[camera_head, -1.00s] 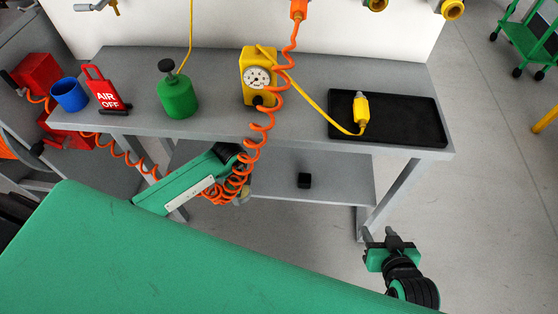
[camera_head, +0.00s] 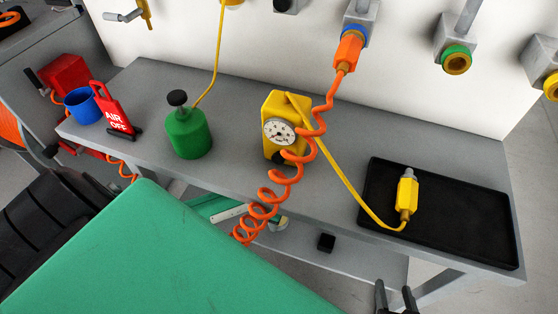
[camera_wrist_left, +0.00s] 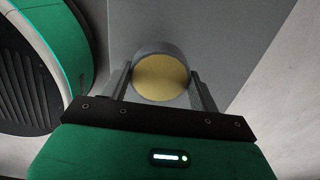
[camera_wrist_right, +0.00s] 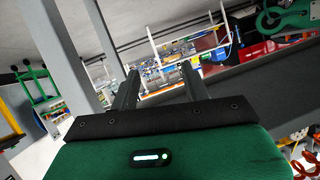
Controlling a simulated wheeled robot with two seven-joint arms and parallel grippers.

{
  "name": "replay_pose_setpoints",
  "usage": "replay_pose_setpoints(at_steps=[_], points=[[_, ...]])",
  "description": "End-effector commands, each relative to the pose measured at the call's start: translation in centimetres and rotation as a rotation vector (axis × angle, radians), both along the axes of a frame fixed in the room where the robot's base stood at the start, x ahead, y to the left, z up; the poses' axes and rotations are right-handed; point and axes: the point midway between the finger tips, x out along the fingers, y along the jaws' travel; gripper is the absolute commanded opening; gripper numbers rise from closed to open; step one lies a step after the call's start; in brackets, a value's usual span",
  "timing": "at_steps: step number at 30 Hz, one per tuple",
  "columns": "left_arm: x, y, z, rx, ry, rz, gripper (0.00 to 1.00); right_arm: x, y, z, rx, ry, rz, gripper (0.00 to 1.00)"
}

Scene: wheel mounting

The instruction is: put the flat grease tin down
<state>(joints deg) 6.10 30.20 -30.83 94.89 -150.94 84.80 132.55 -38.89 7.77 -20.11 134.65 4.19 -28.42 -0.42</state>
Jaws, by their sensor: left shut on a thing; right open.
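The flat grease tin, round with a dull gold face and a grey rim, shows in the left wrist view (camera_wrist_left: 160,78). My left gripper (camera_wrist_left: 161,88) is shut on it, one finger on each side. A grey surface lies beyond the tin; I cannot tell whether they touch.
The grey bench (camera_head: 235,98) holds a blue cup (camera_head: 82,106), a red "AIR OFF" tag (camera_head: 115,112), a green canister (camera_head: 187,132), a yellow gauge unit (camera_head: 284,112) and a black tray (camera_head: 450,235) with a yellow connector (camera_head: 407,194).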

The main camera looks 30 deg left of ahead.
Motion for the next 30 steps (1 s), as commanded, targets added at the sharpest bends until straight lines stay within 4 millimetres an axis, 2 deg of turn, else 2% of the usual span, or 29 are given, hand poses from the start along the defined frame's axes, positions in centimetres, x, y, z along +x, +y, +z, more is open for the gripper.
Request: replay_pose_setpoints(at_steps=[4, 9, 24, 25, 28, 30], points=[[-0.1, 0.0, -1.9, 0.001, 0.002, 0.001, 0.32, -0.1, 0.7, 0.0, 0.036, -0.051, 0.002, 0.47], [0.0, 0.0, -3.7, 0.000, 0.002, 0.000, 0.32, 0.8, 0.9, 1.3, 0.076, -0.151, -0.012, 0.47], [0.0, 0.0, -4.4, 0.000, 0.000, 0.000, 0.32, 1.2, 0.9, 2.2, 0.091, -0.199, -0.020, 0.47], [0.0, 0.0, -4.4, 0.000, 0.001, 0.000, 0.64, 1.2, 0.9, 2.3, 0.092, -0.201, -0.020, 0.47], [0.0, 0.0, -4.4, 0.000, 0.001, 0.000, 0.83, 1.2, 0.9, 2.3, 0.092, -0.200, -0.020, 0.47], [0.0, 0.0, -4.4, 0.000, 0.001, 0.000, 0.84, 1.2, 0.9, 2.3, 0.092, -0.200, -0.020, 0.47]])
